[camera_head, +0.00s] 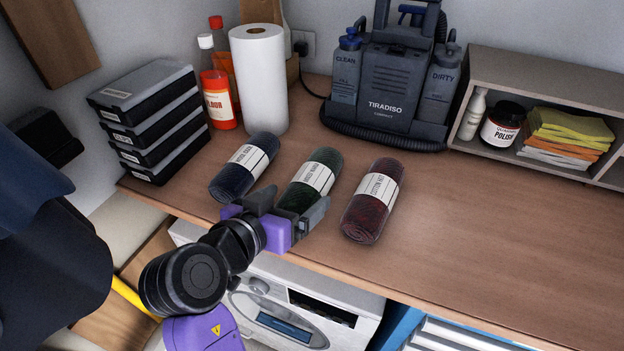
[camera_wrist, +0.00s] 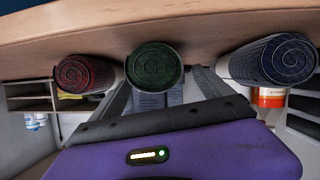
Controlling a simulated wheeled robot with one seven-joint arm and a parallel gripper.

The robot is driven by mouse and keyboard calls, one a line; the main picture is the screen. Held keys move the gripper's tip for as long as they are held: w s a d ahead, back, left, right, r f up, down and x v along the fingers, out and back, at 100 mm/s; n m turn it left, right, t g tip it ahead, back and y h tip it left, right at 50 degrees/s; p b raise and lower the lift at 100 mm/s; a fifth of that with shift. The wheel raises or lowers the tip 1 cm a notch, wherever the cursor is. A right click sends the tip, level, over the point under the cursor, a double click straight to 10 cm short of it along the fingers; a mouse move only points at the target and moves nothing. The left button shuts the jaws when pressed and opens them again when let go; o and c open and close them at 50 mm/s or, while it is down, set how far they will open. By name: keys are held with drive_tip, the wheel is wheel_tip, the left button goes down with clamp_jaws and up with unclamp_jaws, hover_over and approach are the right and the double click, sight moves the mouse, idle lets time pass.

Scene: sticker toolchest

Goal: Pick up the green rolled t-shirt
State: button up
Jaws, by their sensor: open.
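The green rolled t-shirt (camera_head: 320,170) lies on the wooden counter between a blue roll and a red roll, with a white paper band around it. My gripper (camera_head: 288,202) is open at its near end, and its fingers partly hide that end in the head view. In the wrist view the spiral end of the green roll (camera_wrist: 154,66) faces me, centred between the two fingers (camera_wrist: 160,88). Whether the fingers touch it I cannot tell.
The blue roll (camera_head: 245,166) lies close on the left and the red roll (camera_head: 373,199) on the right. Behind stand a paper towel roll (camera_head: 259,80) and a dark cleaning machine (camera_head: 394,85). The counter (camera_head: 480,235) is clear to the right.

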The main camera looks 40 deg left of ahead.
sight(313, 181)
drive_tip(key=shift+p+x, duration=0.4)
drive_tip(key=shift+x, duration=1.45)
drive_tip(key=shift+s+d, duration=0.1)
drive_tip(key=c, duration=1.6)
